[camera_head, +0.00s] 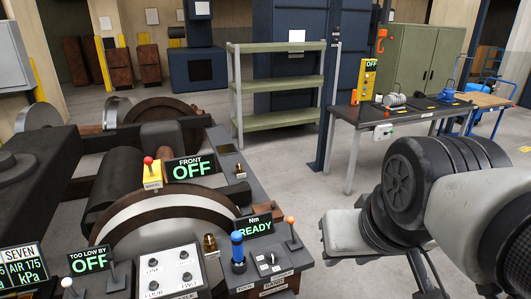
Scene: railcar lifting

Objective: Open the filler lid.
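No part that I can clearly identify as the filler lid shows. On the machine's front deck, a small brass fitting (209,243) stands beside a blue-topped cylinder (237,248). Another small brass fitting (240,171) sits further back, near the dark screen. I cannot tell if any of these is a filler. My arm comes in from the right, its black ribbed joint and pale links large in view. Dark narrow parts at its lower end look like my gripper (426,276), cut off by the bottom edge. Its opening is unclear, and I see nothing held.
A wheelset (155,212) sits in the machine. Displays read FRONT OFF (190,168), Nm READY (254,227) and TOO LOW BY OFF (88,260). A red-knobbed yellow box (152,174) stands behind.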

